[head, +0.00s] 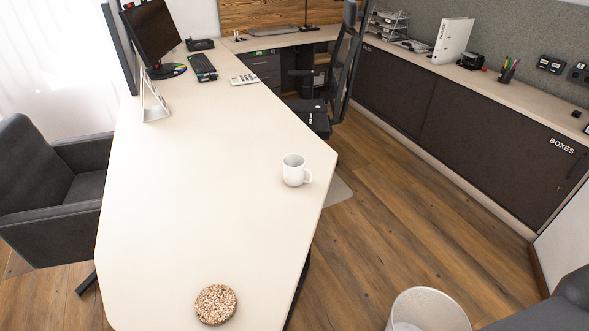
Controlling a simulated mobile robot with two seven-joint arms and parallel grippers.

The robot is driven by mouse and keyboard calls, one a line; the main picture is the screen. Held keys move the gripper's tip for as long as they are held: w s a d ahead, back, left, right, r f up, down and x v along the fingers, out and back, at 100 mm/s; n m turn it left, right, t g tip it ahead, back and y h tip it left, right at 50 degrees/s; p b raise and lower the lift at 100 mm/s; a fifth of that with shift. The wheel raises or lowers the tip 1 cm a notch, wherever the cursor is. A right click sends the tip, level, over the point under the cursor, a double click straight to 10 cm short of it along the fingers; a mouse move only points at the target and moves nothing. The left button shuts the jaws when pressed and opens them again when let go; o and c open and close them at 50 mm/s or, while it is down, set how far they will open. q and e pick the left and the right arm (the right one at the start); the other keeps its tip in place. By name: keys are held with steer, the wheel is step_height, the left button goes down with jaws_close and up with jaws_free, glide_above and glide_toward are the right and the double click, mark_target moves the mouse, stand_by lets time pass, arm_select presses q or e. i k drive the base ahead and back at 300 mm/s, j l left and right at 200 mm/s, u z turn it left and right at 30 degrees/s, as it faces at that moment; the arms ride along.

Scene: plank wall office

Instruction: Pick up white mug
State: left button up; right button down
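The white mug (293,171) stands upright on the cream desk (200,215), near the desk's right edge. Its handle points to the right. Its inside shows only in part from above. Neither of my grippers is in the head view, and nothing touches the mug.
A round speckled coaster (216,304) lies near the desk's front edge. A monitor (153,36), keyboard (202,67), calculator (244,79) and sign stand (153,101) are farther back. Grey armchair (58,190) left, black office chair (318,108) right, bin (428,311) front right. The desk middle is clear.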

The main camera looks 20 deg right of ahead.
mark_target(294, 169)
steer(key=i+l+z, duration=0.1)
steer(key=l+z, duration=0.2)
steer(key=i+l+z, duration=0.15)
steer(key=l+z, duration=0.15)
steer(key=l, duration=0.15)
steer(key=i+l+z, duration=0.3)
steer(key=k+l, duration=0.1)
